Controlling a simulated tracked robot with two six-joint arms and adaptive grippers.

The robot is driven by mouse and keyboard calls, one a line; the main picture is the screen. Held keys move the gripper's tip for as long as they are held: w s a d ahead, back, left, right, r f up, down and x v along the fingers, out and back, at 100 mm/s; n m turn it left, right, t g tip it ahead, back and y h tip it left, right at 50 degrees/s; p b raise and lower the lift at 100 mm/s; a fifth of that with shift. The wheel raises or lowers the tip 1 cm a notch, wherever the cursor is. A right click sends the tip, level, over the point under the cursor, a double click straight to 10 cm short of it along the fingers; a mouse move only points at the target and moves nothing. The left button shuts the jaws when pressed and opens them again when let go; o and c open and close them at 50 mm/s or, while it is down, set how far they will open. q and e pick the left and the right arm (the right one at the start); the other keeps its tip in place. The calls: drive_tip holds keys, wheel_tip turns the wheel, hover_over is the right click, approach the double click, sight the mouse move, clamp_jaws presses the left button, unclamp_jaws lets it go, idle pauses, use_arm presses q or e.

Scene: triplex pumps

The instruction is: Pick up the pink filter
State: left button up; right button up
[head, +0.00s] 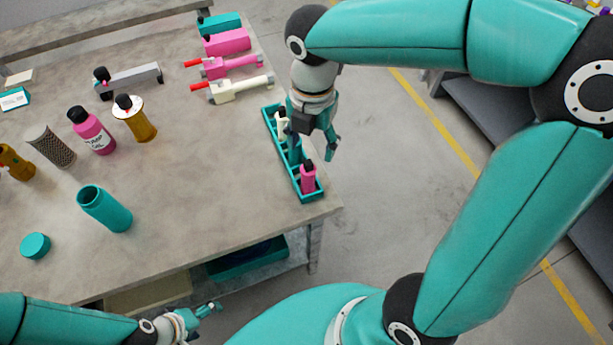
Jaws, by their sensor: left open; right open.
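A small pink cylinder with a dark top, which looks like the pink filter (308,179), stands in the near end of a narrow teal tray (316,197) at the table's right edge. A cream item (282,126) stands farther back in the same tray, partly hidden by my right gripper. My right gripper (316,152) is open, pointing down over the tray's right side, just behind the pink filter and apart from it. My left gripper (210,309) is open and empty, low beside the table's front edge.
A pink bottle (93,132), an amber bottle (136,120), a teal container (105,209) and a perforated cylinder (51,146) stand on the table (200,180). Pink (228,66) and cream tools (240,88) lie behind the tray.

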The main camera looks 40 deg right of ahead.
sight(308, 170)
wheel_tip(308, 170, down, 5)
drive_tip(key=shift+r, duration=0.1)
drive_tip(key=shift+w+f, duration=0.2)
drive_tip(key=shift+f, duration=1.15)
drive_tip(key=shift+w+f, duration=0.2)
drive_tip(key=shift+f, duration=1.15)
clamp_jaws()
drive_tip(key=shift+r, duration=0.1)
